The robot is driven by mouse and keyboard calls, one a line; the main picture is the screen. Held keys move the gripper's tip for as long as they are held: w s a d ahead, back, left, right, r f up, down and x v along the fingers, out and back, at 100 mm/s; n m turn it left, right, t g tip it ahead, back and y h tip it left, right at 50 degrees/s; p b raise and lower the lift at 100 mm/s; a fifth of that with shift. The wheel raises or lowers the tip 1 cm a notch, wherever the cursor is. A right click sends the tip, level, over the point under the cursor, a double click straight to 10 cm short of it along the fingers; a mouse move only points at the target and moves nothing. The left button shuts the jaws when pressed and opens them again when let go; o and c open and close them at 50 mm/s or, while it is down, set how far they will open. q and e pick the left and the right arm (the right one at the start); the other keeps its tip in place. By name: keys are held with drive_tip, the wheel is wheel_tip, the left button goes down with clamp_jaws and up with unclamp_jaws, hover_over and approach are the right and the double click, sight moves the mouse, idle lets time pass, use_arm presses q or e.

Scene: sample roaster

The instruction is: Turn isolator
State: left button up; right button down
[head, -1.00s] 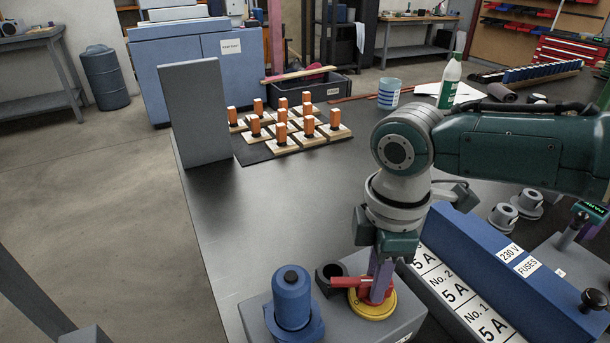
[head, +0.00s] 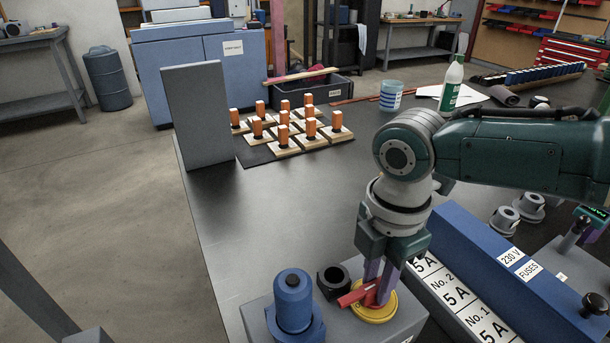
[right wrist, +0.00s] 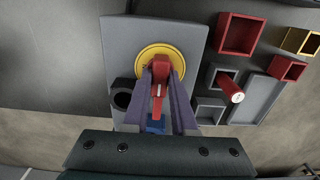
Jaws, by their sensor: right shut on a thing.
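The isolator has a red handle (head: 358,295) on a round yellow disc (head: 377,310), on top of a grey box (head: 345,327) at the near edge of the bench. My right gripper (head: 377,284) points down and is shut on the red handle. In the right wrist view the purple fingers (right wrist: 160,92) lie on both sides of the handle (right wrist: 159,70), over the yellow disc (right wrist: 147,53). The handle points to the left and slightly toward me in the head view. The fingers hide part of the handle. My left gripper is not in view.
A blue cylinder (head: 292,302) and a black ring-shaped socket (head: 333,280) stand on the box, left of the handle. A blue fuse block (head: 500,270) with labels lies to the right. A grey upright panel (head: 199,115) and several orange-topped pieces stand farther back. The middle bench is clear.

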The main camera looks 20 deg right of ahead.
sight(377, 284)
drive_tip(key=c, duration=0.7)
unclamp_jaws()
drive_tip(key=shift+r, duration=0.1)
wheel_tip(377, 284, up, 9)
drive_tip(key=p, duration=0.3)
drive_tip(key=shift+f, duration=0.2)
drive_tip(key=shift+r, duration=0.6)
